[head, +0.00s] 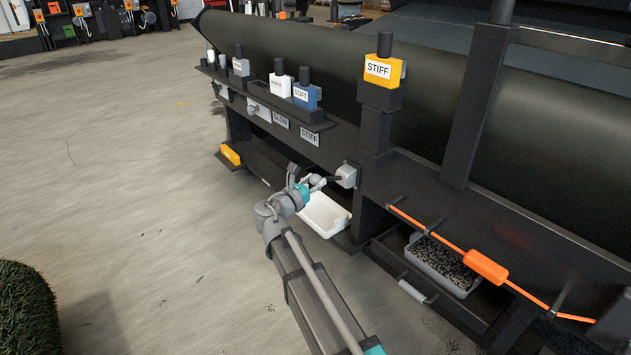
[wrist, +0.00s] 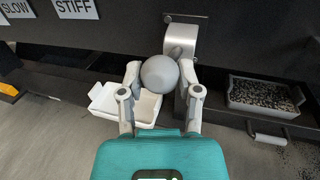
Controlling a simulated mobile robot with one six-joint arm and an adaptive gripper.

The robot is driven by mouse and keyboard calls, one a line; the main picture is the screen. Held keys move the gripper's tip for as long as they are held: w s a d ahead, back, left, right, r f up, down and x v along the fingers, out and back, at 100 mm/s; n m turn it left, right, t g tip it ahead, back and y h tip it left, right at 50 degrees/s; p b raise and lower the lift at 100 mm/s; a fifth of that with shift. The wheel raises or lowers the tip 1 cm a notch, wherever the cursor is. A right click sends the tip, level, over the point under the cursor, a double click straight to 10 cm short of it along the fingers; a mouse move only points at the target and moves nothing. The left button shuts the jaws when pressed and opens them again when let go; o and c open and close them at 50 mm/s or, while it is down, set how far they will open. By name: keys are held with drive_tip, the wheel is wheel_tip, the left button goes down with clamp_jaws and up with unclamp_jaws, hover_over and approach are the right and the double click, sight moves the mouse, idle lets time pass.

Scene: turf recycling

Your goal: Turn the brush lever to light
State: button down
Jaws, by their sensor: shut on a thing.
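The brush lever ends in a round grey knob (wrist: 160,74) and sits on a grey housing (head: 346,176) on the dark machine front; the housing also shows in the wrist view (wrist: 184,36). My gripper (head: 312,183) is at the lever, its two fingers on either side of the knob and shut on it. In the wrist view the knob lies between my fingertips, a little left of and below the housing. Part of the lever shaft is hidden by the knob and fingers. I can read no "light" mark near the lever.
A white bin (head: 326,213) stands low beneath the lever. A tray of dark granules (head: 443,263) is at right, near an orange handle (head: 486,266). SLOW (head: 281,119) and STIFF (head: 309,136) plates are left of the lever. Open floor lies at left.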

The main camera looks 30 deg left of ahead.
drive_tip(key=shift+a, duration=0.1)
drive_tip(key=shift+c, duration=1.4)
unclamp_jaws()
drive_tip(key=shift+s, duration=0.1)
drive_tip(key=s+a, duration=0.1)
drive_tip(key=s, duration=1)
drive_tip(key=shift+s+a, duration=0.2)
drive_tip(key=shift+s, duration=0.15)
